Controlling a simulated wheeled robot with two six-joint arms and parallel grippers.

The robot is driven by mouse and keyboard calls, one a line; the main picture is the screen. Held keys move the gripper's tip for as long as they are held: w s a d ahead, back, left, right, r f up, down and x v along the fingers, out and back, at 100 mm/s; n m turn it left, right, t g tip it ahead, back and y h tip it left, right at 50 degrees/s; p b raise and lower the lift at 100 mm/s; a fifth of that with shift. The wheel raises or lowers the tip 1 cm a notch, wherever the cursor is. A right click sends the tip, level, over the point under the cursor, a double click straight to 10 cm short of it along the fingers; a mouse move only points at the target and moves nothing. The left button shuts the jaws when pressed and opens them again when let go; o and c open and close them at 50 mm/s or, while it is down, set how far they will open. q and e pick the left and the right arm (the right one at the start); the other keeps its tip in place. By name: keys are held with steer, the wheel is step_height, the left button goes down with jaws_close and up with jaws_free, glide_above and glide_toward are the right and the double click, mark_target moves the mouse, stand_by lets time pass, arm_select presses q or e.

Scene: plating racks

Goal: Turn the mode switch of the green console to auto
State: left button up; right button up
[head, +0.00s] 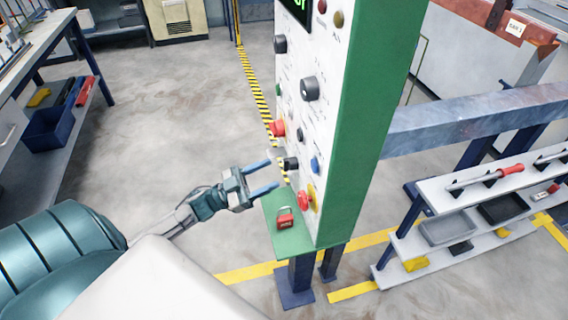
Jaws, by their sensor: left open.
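The green console (365,130) stands at the centre with its white panel (318,50) facing left. The panel carries a large black knob (310,88), another black knob (280,44) higher up and a small black switch (288,164) low down. Their labels are too small to read, so I cannot tell which is the mode switch or where it points. My left gripper (272,174) is open and empty, its blue fingers pointing toward the lower panel, close to the small black switch. I cannot tell whether they touch anything. My right gripper is out of view.
Near the fingers are a red button (278,128), a blue button (315,164) and a red emergency button (304,200) on yellow. A red padlock (286,222) sits on the console's green ledge. A shelf rack (440,205) stands right; a workbench stands left.

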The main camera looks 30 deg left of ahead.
mark_target(290, 164)
arm_select(q)
steer(key=p+x, duration=0.1)
steer(key=x, duration=0.4)
steer(key=shift+w, duration=0.1)
